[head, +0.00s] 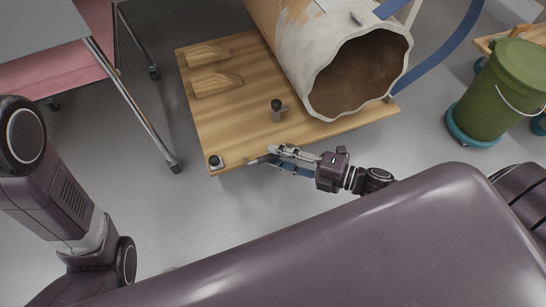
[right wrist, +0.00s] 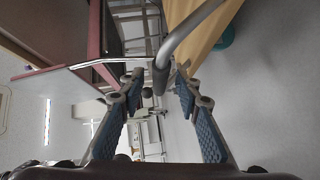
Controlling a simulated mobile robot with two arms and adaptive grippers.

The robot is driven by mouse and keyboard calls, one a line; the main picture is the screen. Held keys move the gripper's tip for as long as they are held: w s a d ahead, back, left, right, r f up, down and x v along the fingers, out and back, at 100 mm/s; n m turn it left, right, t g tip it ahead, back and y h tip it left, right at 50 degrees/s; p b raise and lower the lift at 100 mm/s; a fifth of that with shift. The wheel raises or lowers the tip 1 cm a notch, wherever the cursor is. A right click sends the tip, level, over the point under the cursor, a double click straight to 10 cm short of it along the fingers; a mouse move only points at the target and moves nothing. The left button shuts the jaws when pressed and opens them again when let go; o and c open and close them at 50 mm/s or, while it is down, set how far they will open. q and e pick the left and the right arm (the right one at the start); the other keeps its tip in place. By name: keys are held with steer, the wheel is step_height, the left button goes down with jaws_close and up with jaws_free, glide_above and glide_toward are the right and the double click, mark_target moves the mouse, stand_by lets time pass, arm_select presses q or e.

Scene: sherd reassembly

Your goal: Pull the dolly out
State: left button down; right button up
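The dolly is a flat wooden board (head: 235,125) on the floor, bearing a large pale, broken-rimmed vessel (head: 310,75) on its side. My right gripper (head: 274,158) is at the board's near edge in the head view, its fingers pointing left. In the right wrist view its two blue-padded fingers (right wrist: 159,82) are apart. A curved grey metal bar (right wrist: 185,38) comes down to between the fingertips, with a gap visible on both sides. Part of it seems to show just left of the fingers in the head view. My left gripper is outside the views; only its arm shows.
Two wooden wedges (head: 217,84) and a dark knob (head: 277,104) are on the board. A table with metal legs (head: 135,95) stands left. A green bucket (head: 500,92) stands right. Grey floor (head: 225,215) is clear before the board.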

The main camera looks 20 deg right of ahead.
steer(key=shift+x, duration=0.85)
steer(key=shift+c, duration=0.4)
jaws_close()
